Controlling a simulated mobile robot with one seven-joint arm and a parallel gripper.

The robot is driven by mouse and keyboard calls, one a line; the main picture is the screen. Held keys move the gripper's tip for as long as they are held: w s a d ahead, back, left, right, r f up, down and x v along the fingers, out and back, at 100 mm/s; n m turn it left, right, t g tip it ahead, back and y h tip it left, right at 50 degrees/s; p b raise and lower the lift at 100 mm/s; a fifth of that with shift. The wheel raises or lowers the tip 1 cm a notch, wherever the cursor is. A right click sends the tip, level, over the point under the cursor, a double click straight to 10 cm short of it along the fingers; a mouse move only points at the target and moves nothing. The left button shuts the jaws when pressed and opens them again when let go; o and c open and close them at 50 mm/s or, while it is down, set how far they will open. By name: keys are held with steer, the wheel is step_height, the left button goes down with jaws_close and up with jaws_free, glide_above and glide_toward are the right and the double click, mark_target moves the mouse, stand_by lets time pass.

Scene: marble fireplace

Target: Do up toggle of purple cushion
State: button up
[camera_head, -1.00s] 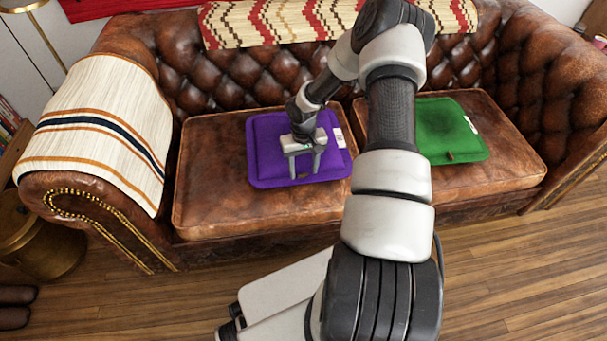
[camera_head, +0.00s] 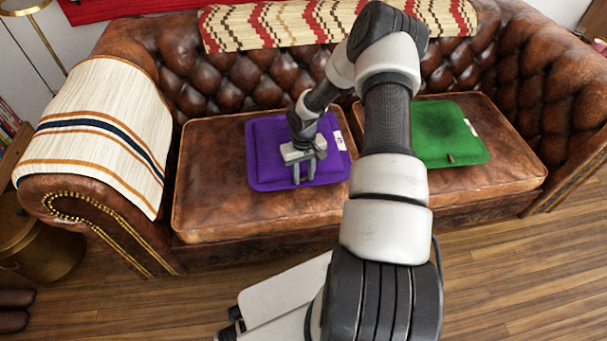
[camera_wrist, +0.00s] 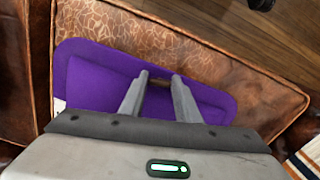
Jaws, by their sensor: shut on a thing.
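The purple cushion (camera_head: 266,150) lies flat on the left seat of the leather sofa, with a white label at its right side. My gripper (camera_head: 304,180) points down at the cushion's front part. In the wrist view the purple cushion (camera_wrist: 95,80) lies under my gripper (camera_wrist: 160,77). A small brown toggle (camera_wrist: 159,84) shows between the fingers, near the cushion's edge, and the fingers are shut on it. The toggle is too small in the head view to make out. Whether its fastening is done up cannot be told.
A green cushion (camera_head: 450,135) with a small brown toggle (camera_head: 450,158) lies on the right seat. A striped throw (camera_head: 100,130) covers the left armrest. A patterned throw (camera_head: 240,28) hangs over the backrest. Bare leather seat (camera_head: 205,180) surrounds the purple cushion.

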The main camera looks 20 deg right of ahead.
mark_target(304, 178)
steer(key=o, duration=1)
steer(key=shift+o, duration=0.2)
steer(key=shift+r, duration=0.1)
step_height(304, 178, up, 17)
steer(key=p, duration=0.4)
steer(key=shift+r, duration=0.15)
